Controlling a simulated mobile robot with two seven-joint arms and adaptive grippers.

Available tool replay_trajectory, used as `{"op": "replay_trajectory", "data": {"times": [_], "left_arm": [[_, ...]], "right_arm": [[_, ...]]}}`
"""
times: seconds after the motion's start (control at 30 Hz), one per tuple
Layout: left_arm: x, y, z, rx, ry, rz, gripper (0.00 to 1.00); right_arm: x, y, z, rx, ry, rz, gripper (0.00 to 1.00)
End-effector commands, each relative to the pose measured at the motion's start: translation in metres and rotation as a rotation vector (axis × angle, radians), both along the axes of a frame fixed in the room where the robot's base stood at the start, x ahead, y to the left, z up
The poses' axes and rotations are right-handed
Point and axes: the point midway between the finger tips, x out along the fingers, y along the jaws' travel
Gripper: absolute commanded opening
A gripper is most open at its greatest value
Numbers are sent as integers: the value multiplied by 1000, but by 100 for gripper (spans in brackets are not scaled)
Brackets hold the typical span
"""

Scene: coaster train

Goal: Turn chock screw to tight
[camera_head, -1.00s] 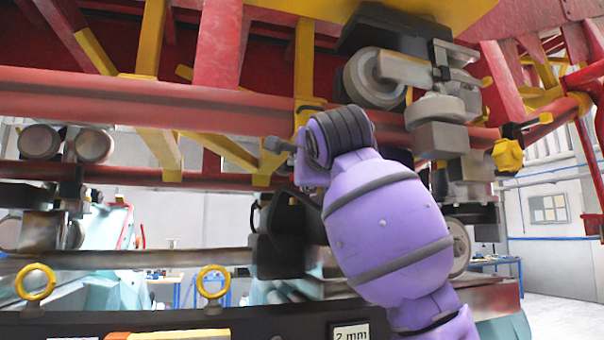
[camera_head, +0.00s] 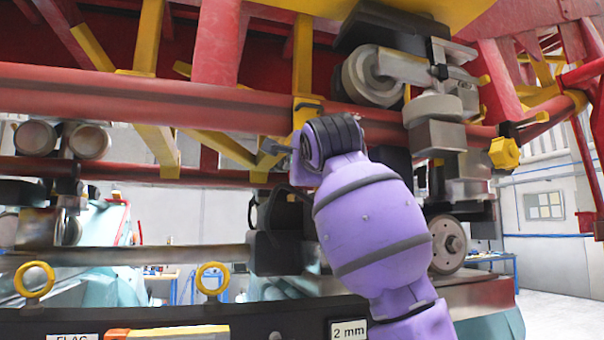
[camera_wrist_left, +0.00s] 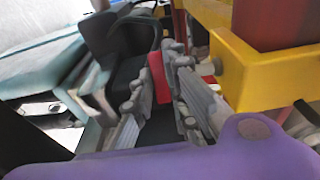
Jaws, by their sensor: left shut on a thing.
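My left gripper (camera_wrist_left: 160,80) shows in the left wrist view with its two grey jointed fingers close together around a small red piece (camera_wrist_left: 158,77). This may be part of the chock screw, but most of it is hidden between the fingers. A black block (camera_wrist_left: 120,45) with a curved black bar stands just beyond the fingers. In the head view my purple left wrist hides much of the gripper, whose grey part (camera_head: 275,146) points left below the red rail. The black block (camera_head: 277,232) stands below it. My right gripper is not in view.
A yellow bracket (camera_wrist_left: 265,75) is close on the right of the fingers. A red rail (camera_head: 150,100) runs above my wrist. A grey wheel assembly (camera_head: 435,110) and a lower wheel (camera_head: 447,245) are on the right. Yellow rings (camera_head: 212,279) stand along the front bar.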

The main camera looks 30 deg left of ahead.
Motion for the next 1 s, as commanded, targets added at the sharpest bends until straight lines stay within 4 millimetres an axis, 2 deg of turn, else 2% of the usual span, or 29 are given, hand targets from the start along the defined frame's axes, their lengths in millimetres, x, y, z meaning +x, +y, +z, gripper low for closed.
{"op": "replay_trajectory", "data": {"times": [0.27, 0.7, 1.0], "left_arm": [[3, -2, -2, 2, 4, 83, 0], [9, -5, -3, 5, 6, 385, 0], [9, -6, -1, 1, 2, 521, 0]], "right_arm": [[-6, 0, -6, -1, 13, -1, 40], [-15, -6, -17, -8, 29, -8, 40], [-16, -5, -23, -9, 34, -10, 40]]}}
